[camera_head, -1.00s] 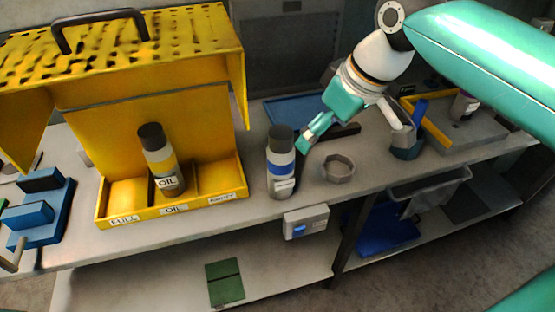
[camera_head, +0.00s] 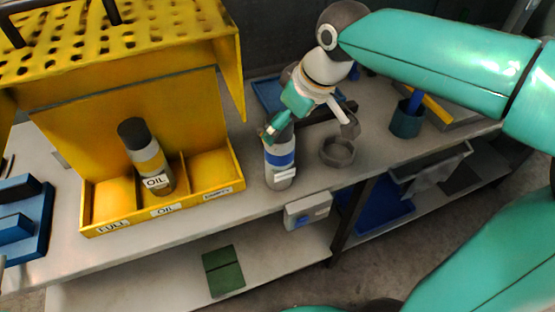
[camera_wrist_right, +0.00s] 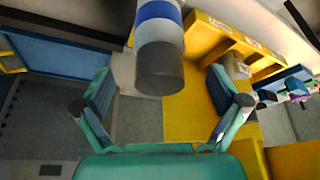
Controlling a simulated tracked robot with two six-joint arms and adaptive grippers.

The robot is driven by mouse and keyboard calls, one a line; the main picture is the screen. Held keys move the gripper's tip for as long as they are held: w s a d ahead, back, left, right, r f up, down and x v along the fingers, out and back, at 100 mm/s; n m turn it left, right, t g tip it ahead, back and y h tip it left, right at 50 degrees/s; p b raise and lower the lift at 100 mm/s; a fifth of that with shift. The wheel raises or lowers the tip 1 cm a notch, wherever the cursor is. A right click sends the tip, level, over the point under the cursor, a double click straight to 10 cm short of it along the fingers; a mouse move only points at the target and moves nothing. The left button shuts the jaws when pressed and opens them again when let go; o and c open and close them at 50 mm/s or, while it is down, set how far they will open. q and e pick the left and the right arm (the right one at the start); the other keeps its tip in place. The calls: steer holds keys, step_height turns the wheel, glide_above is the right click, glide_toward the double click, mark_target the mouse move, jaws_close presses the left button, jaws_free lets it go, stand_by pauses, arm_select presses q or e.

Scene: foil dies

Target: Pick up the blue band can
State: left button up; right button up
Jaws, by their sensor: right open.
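The blue band can (camera_head: 280,171) stands upright on the bench, just right of the yellow rack. It has a white and grey body, a blue band and a dark cap. In the right wrist view the can (camera_wrist_right: 157,35) shows cap toward me between the two fingers. My right gripper (camera_head: 274,131) is at the can's top and hides much of its cap in the head view. In the wrist view the gripper (camera_wrist_right: 158,80) is open, with visible room on both sides of the can. My left gripper is not in view.
The yellow rack (camera_head: 240,178) stands close on the left, with an oil can (camera_head: 147,158) in its middle compartment. A grey round dish (camera_head: 338,152) lies right of the blue band can. A grey box (camera_head: 306,211) is on the bench's front edge.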

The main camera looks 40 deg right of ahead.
mark_target(279, 160)
steer(key=shift+x, duration=3.45)
steer(key=shift+s+d+f, duration=0.1)
steer(key=shift+s+d, duration=0.05)
steer(key=shift+s, duration=0.05)
jaws_close()
